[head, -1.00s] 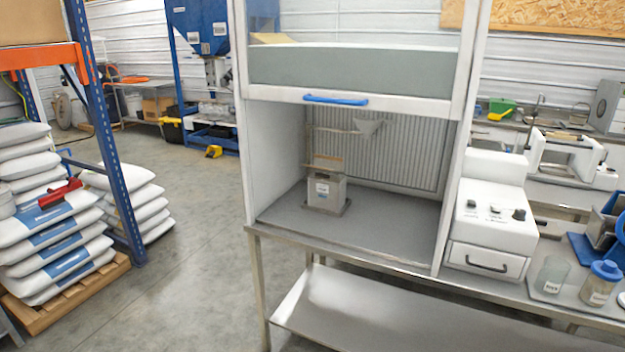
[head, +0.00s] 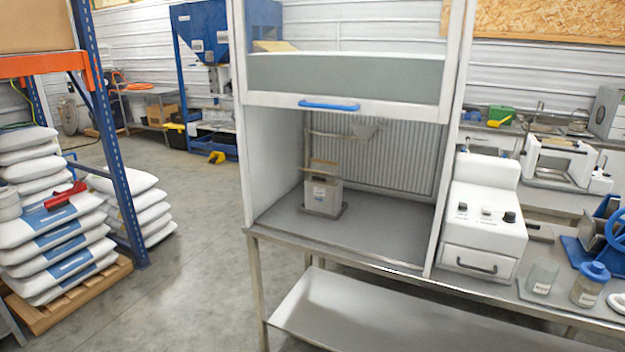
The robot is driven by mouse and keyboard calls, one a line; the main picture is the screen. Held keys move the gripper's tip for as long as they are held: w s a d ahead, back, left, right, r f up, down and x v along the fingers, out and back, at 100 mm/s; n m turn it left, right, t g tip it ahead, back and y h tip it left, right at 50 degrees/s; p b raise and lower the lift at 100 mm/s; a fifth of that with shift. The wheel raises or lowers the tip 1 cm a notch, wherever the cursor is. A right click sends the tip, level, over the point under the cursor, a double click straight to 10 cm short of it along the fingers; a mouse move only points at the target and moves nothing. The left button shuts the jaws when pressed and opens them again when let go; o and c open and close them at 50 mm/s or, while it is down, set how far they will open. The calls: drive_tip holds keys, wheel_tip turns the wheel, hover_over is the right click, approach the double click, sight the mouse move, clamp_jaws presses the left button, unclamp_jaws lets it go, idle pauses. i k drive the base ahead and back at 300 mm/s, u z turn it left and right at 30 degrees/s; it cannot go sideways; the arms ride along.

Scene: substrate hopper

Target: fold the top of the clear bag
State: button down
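I cannot make out a clear bag in the head view. My gripper is not in view, and no part of my arm can be told. Inside the open-fronted cabinet (head: 378,232) stands a small grey box-shaped container (head: 322,196) with a label on its front. What lies inside the container is hidden.
The cabinet's sash with a blue handle (head: 328,105) is raised. To its right are a white machine (head: 486,215), a clear open jar (head: 542,276) and a blue-lidded jar (head: 590,284). White sacks (head: 65,242) are stacked at left. The floor (head: 200,270) between is clear.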

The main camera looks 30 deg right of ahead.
sight(323, 197)
drive_tip(key=z, duration=0.1)
drive_tip(key=i, duration=0.95)
drive_tip(key=u, duration=0.05)
